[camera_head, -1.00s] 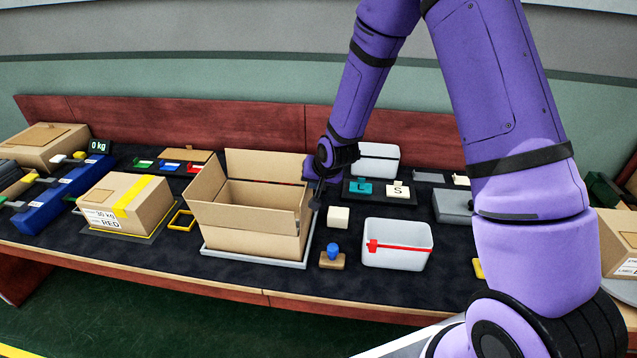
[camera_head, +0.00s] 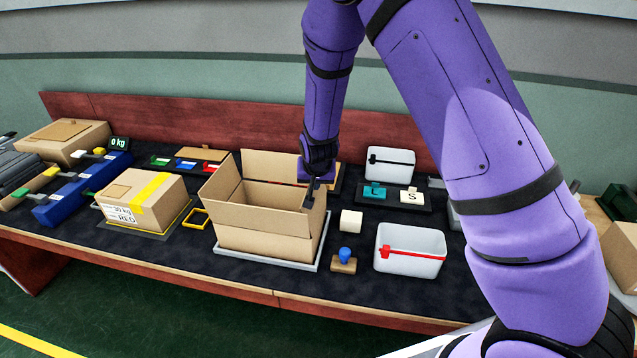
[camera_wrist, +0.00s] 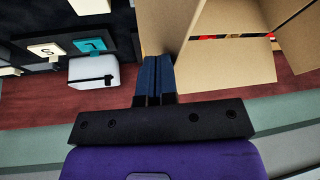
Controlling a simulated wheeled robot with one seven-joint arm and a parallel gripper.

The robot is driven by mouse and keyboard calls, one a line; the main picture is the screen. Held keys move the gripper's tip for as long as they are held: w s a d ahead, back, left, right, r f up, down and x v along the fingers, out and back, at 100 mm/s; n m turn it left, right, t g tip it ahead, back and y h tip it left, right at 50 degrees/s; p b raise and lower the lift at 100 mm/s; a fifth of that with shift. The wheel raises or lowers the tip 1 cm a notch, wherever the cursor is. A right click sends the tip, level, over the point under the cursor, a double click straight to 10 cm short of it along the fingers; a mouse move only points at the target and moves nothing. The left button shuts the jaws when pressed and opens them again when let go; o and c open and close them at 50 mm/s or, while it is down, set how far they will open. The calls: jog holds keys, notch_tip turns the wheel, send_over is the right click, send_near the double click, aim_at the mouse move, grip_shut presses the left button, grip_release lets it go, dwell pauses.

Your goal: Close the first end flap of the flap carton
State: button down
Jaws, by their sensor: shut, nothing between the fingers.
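The flap carton (camera_head: 262,236) stands open-topped on a grey tray (camera_head: 232,254) in the middle of the bench. Its back flap (camera_head: 268,166) stands up, and its left end flap (camera_head: 217,183) stands up and tilts outward. My gripper (camera_head: 311,194) is at the carton's right end, pointing down by the right end flap, which it partly hides. In the wrist view, my shut, empty fingers (camera_wrist: 155,75) lie right beside a brown carton panel (camera_wrist: 222,65); whether they touch it I cannot tell. Another panel (camera_wrist: 302,40) stands beyond it.
A taped carton (camera_head: 140,203) stands left. A white cube (camera_head: 351,221), a blue-knobbed stamp (camera_head: 344,259) and a white bin with a red clip (camera_head: 411,249) stand close to the right. Another white bin (camera_head: 391,163) and a tray of tiles are behind.

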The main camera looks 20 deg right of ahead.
jog(key=shift+g+h, duration=0.3)
jog(key=shift+h, duration=0.4)
jog(key=shift+w+a+f, duration=0.3)
jog(key=shift+w+a, duration=0.1)
jog(key=shift+a, duration=0.35)
jog(key=shift+w+a+f, duration=0.35)
jog(key=shift+a, duration=0.4)
jog(key=shift+w+a+f, duration=0.3)
jog(key=shift+w+a, duration=0.1)
jog(key=shift+a, duration=0.35)
